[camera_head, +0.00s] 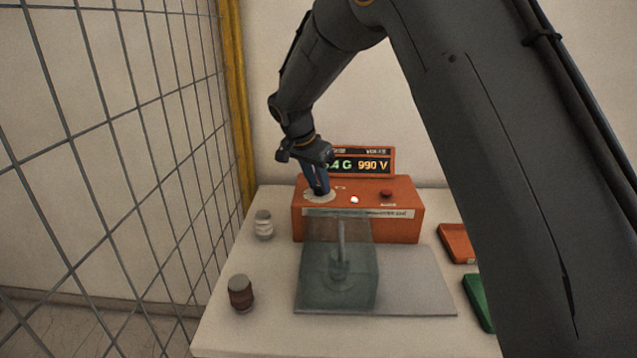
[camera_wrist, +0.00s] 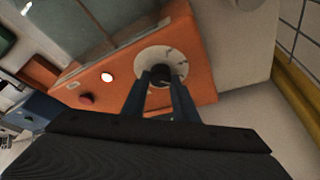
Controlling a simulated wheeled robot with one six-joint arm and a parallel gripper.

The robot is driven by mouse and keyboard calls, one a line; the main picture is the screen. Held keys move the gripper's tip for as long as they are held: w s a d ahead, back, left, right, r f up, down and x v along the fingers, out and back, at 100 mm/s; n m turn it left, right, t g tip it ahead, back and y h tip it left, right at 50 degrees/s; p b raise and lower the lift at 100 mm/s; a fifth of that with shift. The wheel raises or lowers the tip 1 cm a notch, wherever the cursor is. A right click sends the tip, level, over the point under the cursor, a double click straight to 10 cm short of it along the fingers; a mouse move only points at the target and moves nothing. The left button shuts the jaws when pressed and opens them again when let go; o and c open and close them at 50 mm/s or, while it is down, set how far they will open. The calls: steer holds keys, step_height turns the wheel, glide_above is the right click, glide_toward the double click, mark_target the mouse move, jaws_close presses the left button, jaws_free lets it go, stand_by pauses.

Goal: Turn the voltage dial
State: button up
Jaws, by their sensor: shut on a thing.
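The orange control box (camera_head: 408,227) stands at the back of the table, with a display (camera_head: 372,165) behind it reading "990 V" at its right; my gripper partly covers the reading at its left. The voltage dial, a dark knob on a pale round plate (camera_head: 312,198), is at the box's top left. In the wrist view the dark knob (camera_wrist: 160,76) sits on its pale plate (camera_wrist: 177,62). My gripper (camera_head: 319,190) points down over the plate, its fingers shut on the knob; the fingers also show in the wrist view (camera_wrist: 160,84).
A transparent enclosure (camera_head: 340,275) with a rod inside stands on a grey plate (camera_head: 420,285) before the box. A white lamp (camera_head: 354,199) and red button (camera_head: 386,194) are right of the dial. Two small insulators (camera_head: 263,225) (camera_head: 241,293) stand left; a wire fence (camera_head: 120,150) borders the left.

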steer(key=shift+n, duration=0.3)
steer(key=n+y, duration=0.1)
steer(key=n, duration=0.1)
steer(key=n+b, duration=0.1)
steer(key=n, duration=0.1)
steer(key=shift+s+d+t+y, duration=0.1)
steer(key=shift+d+t+y, duration=0.05)
steer(key=shift+t+y, duration=0.2)
steer(key=n+y, duration=0.2)
steer(key=n, duration=0.3)
steer(key=shift+d+n, duration=0.15)
steer(key=shift+n, duration=0.25)
steer(key=n+y+b, duration=0.1)
steer(key=n+b, duration=0.1)
steer(key=n, duration=0.1)
steer(key=shift+f+y, duration=0.15)
steer(key=shift+y, duration=0.1)
steer(key=n+b, duration=0.2)
steer(key=n+g+y+b, duration=0.1)
steer(key=n+b, duration=0.1)
steer(key=shift+d+g, duration=0.1)
steer(key=shift+g, duration=0.15)
steer(key=shift+n+b, duration=0.35)
steer(key=shift+n, duration=0.05)
steer(key=o, duration=1.1)
steer(key=shift+c, duration=0.2)
